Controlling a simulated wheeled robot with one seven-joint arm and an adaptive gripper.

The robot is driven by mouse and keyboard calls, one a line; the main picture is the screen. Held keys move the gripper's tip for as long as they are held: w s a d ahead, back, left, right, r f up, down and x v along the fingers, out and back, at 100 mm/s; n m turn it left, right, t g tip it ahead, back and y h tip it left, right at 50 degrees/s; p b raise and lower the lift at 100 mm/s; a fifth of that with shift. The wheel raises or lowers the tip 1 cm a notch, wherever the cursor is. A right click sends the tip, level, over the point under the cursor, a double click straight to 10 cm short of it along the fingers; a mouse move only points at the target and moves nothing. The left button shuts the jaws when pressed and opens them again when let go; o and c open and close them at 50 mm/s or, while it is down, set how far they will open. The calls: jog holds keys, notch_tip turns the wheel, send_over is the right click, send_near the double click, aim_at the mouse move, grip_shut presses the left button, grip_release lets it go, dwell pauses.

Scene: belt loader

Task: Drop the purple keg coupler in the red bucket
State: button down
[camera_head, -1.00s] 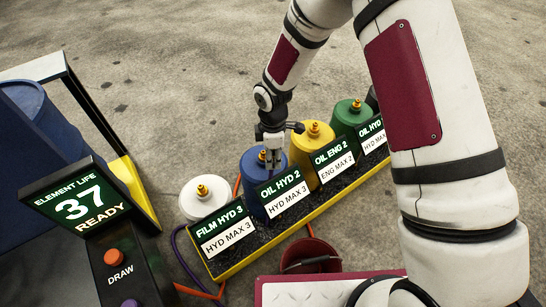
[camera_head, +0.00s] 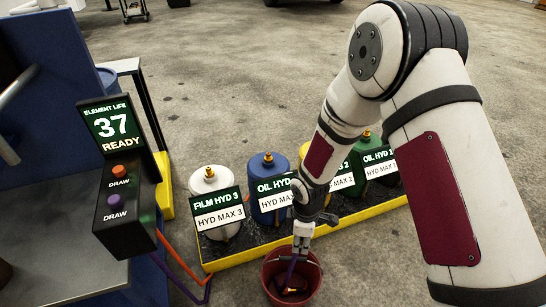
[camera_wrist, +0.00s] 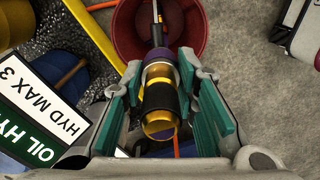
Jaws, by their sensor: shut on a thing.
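The red bucket (camera_head: 270,272) stands on the floor in front of the keg rack, and its rim shows at the top of the wrist view (camera_wrist: 199,40). My gripper (camera_head: 299,250) is just above the bucket, pointing down. In the wrist view my gripper (camera_wrist: 160,68) is shut on the keg coupler (camera_wrist: 158,100), a gold and black cylinder with a purple collar. The coupler's far end points into the bucket opening. How deep it reaches is hard to tell.
The rack (camera_head: 222,262) with its yellow edge holds white (camera_head: 209,181), blue (camera_head: 268,167), yellow and green kegs behind signs. A control post (camera_head: 123,210) reading 37 READY stands at left. Orange and purple hoses run on the floor between post and rack.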

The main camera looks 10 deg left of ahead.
jog(key=b, duration=0.4)
send_over(299, 259)
jog(key=shift+a+f, duration=0.1)
jog(key=shift+f, duration=2.8)
jog(key=c, duration=1.2)
grip_release()
